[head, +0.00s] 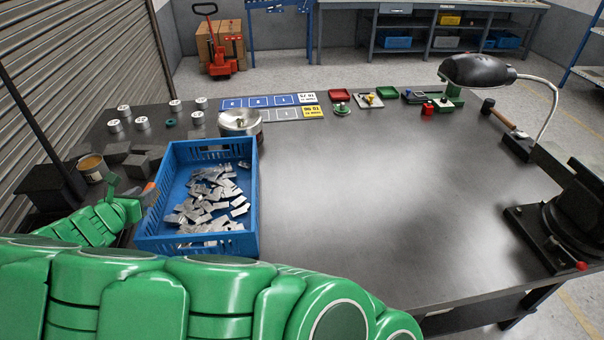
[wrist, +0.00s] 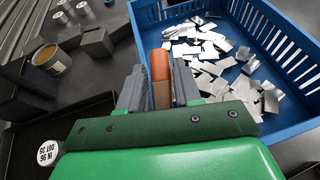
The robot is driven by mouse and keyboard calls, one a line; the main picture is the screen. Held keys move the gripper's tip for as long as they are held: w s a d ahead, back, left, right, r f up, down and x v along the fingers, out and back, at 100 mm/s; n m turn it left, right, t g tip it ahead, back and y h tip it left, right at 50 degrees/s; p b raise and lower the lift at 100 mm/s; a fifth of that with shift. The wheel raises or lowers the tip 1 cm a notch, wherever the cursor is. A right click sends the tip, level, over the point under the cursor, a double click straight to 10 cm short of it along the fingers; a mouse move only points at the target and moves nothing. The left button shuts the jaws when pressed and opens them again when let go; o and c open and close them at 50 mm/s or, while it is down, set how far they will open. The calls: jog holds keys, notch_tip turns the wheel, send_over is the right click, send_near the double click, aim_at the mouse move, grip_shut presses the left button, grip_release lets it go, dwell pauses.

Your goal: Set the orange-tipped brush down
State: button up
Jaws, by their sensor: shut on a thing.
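The orange-tipped brush (wrist: 160,65) is between the two grey fingers of my gripper (wrist: 159,90) in the wrist view. Its orange end points away from my gripper, and a brown part shows below it. The rest of the brush is hidden. In the head view the orange tip (head: 149,187) shows just left of the blue crate (head: 250,190). My gripper is shut on the brush, beside the crate's left wall. I cannot tell how high the brush is above the bench.
The blue crate holds many flat metal pieces (head: 212,200). Left of my gripper are a tin (head: 92,167) and dark blocks (head: 136,166). A dark tray (wrist: 100,98) with a white labelled disc (wrist: 47,153) lies lower left. The bench middle (head: 360,190) is clear.

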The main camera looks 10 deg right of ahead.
jog(key=w+d+m+g+h, duration=0.2)
jog(key=w+d+m+h, duration=0.25)
jog(key=d, duration=0.85)
jog(key=w+d+m+g+h, duration=0.25)
jog(key=w+d, duration=0.35)
jog(key=d, duration=0.7)
jog(key=s+d+f+m+g+h, duration=0.15)
jog(key=d+m+g, duration=0.25)
jog(key=d, duration=1.1)
jog(key=s+d+r+m+g+h, duration=0.15)
jog(key=d+m+g, duration=0.3)
jog(key=d, duration=0.95)
jog(key=shift+w+d+f, duration=0.3)
jog(key=shift+w+f, duration=1.55)
jog(key=shift+w, duration=0.35)
jog(key=shift+w+d+f, duration=0.35)
jog(key=shift+w+f, duration=1.45)
jog(key=shift+w, duration=0.4)
jog(key=shift+w+d+f, duration=0.3)
jog(key=shift+w+f, duration=1.55)
jog(key=shift+w, duration=0.35)
jog(key=shift+f, duration=1.5)
